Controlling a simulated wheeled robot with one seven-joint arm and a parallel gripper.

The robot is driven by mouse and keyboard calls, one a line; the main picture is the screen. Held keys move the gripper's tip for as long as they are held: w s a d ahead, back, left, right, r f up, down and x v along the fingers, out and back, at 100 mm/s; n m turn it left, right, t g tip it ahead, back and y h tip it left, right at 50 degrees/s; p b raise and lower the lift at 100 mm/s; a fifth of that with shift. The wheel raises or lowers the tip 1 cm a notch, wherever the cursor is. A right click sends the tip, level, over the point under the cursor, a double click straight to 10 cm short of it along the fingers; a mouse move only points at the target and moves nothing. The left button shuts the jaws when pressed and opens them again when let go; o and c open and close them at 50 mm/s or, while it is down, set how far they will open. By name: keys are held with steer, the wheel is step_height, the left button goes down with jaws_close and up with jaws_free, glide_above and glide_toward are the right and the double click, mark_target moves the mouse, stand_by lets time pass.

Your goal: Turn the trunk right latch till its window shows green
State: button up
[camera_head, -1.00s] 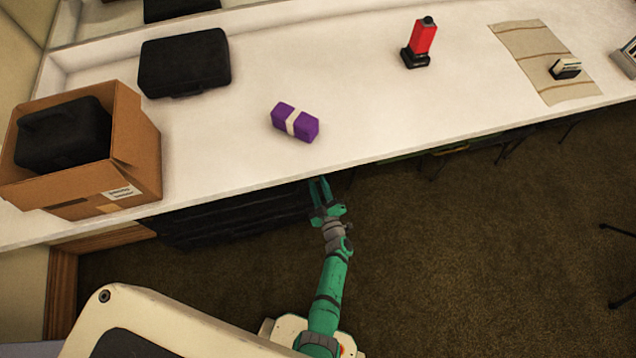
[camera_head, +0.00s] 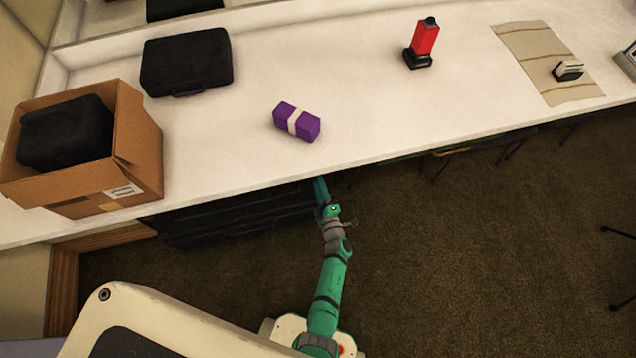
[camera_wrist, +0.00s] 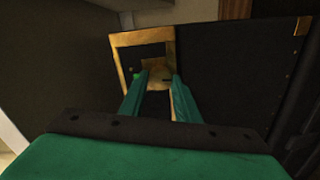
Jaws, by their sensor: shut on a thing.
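The trunk (camera_head: 235,214) is a dark, ridged box under the counter, partly hidden by the counter's edge. My gripper (camera_head: 321,186) reaches to its right end, just below that edge. In the wrist view, a brass latch plate (camera_wrist: 128,40) with a dark opening sits on the trunk's black face (camera_wrist: 215,60). The two green fingers of my gripper (camera_wrist: 158,78) are shut on the brass latch knob (camera_wrist: 156,74). A small green spot (camera_wrist: 136,76) shows beside the left fingertip; I cannot tell for certain that it is the window.
The white counter (camera_head: 370,110) overhangs the trunk. On it are a purple block (camera_head: 296,122), a black case (camera_head: 186,62), a cardboard box (camera_head: 140,150) holding another black case, and a red bottle-like thing (camera_head: 424,38). The carpet (camera_head: 470,250) at right is mostly free.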

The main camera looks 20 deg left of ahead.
steer(key=shift+d+f, duration=0.1)
steer(key=shift+d, duration=0.05)
steer(key=o, duration=1)
steer(key=shift+o, duration=0.2)
steer(key=shift+s, duration=0.1)
steer(key=v, duration=1)
steer(key=shift+s+d, duration=0.15)
steer(key=shift+s, duration=0.15)
